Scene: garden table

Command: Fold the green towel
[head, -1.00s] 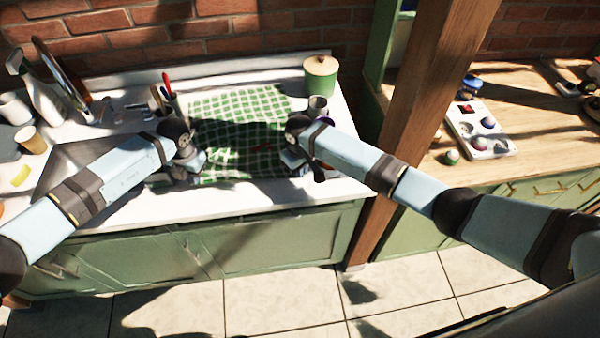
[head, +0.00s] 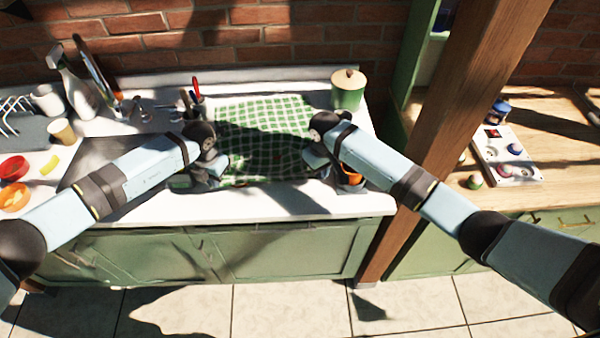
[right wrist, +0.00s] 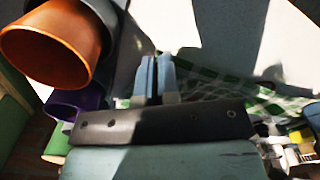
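The green-and-white checked towel (head: 262,122) lies spread on the white counter in the head view, partly in shadow. Its edge also shows in the right wrist view (right wrist: 215,86). My left gripper (head: 212,172) is at the towel's front left side; its fingers are too small and hidden to read. My right gripper (head: 313,160) is at the towel's right side. In the right wrist view its two fingers (right wrist: 157,78) stand close together beside the towel edge. Whether cloth is between them cannot be told.
An orange cup (right wrist: 55,42) and a purple cup (right wrist: 72,103) are close beside my right gripper. A green canister (head: 348,92) stands behind it. A sink (head: 95,165) lies left of the towel, with red (head: 14,167) and orange (head: 14,196) bowls beyond. A wooden post (head: 445,130) rises at right.

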